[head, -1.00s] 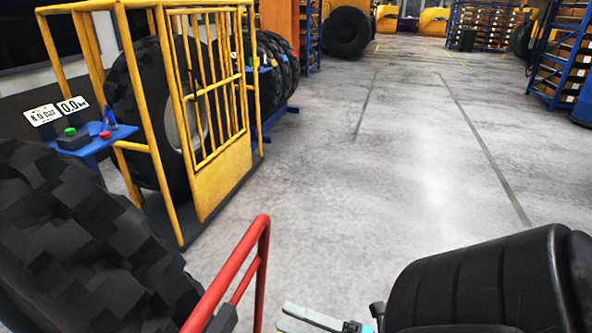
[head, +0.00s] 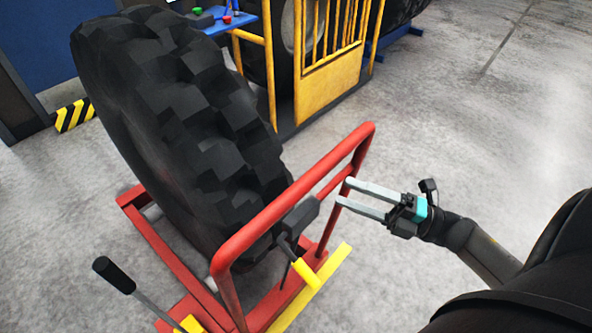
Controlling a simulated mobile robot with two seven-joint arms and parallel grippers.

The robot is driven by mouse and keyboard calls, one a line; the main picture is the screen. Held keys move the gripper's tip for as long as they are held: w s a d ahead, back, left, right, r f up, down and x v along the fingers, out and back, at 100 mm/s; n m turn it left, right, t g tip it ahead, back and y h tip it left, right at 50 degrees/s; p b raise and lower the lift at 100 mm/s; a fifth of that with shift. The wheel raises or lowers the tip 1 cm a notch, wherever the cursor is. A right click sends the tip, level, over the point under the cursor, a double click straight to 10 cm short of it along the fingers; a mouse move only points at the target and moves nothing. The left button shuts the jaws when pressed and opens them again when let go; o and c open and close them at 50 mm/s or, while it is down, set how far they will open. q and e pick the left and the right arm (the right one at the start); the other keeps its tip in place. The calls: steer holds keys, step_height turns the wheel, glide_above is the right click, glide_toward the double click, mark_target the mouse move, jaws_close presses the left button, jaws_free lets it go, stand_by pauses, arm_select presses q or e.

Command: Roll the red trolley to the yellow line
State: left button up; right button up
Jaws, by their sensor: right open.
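The red trolley (head: 295,205) stands in the lower middle, with a tall red push frame. A large black tyre (head: 180,130) stands upright on its low red base. My right gripper (head: 343,191) is open and empty, with its fingertips beside the right upright of the push frame. I cannot tell whether they touch it. A yellow strip (head: 312,290) runs along the trolley's near side; I cannot tell whether it is a floor line or part of the trolley. My left gripper is not in view.
A yellow cage (head: 325,85) with another tyre inside stands behind the trolley. A blue stand (head: 236,22) with buttons is beside it. A black-handled lever (head: 115,275) rises at the lower left. The grey floor at right is open.

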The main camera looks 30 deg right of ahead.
steer(key=x, duration=1.1)
steer(key=shift+w+a+r+p, duration=0.15)
steer(key=shift+w+a+p, duration=0.1)
steer(key=shift+p, duration=0.2)
steer(key=shift+c, duration=0.3)
jaws_close()
stand_by(0.4)
